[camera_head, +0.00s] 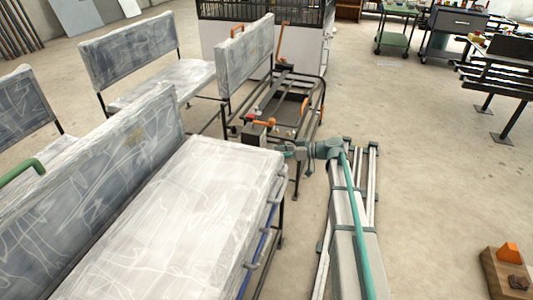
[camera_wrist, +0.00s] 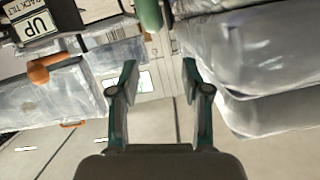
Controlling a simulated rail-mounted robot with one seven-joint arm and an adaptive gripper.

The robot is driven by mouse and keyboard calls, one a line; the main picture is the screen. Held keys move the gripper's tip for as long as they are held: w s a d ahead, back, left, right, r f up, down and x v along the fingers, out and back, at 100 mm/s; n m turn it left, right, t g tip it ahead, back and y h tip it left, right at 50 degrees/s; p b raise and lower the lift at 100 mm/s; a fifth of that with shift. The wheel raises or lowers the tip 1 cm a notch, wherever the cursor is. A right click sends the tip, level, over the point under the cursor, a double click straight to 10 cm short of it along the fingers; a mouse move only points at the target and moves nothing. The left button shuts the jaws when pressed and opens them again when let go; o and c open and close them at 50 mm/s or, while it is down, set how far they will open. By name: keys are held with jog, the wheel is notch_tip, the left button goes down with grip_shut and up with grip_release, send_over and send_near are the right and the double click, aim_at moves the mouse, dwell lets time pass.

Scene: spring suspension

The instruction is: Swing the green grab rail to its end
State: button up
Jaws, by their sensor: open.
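A green grab rail (camera_head: 22,170) shows in the head view at the left edge, curving over the back of the near wrapped bench. In the wrist view a rounded green piece (camera_wrist: 150,14) shows at the top middle, beyond my fingertips; I cannot tell whether it is the same rail. My gripper (camera_wrist: 157,75) is open with nothing between its fingers, and the green piece is apart from them. In the head view my gripper (camera_head: 286,151) is small, beside the far right corner of the near bench's seat; its fingers are hard to make out there.
The near bench's plastic-wrapped seat (camera_head: 175,225) lies left of my arm. Beyond are an orange lever (camera_head: 265,123) and a dark metal frame (camera_head: 290,108). A wooden block (camera_head: 507,272) lies at lower right; the floor between is clear.

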jog(key=shift+v, duration=2)
jog(key=shift+w, duration=0.15)
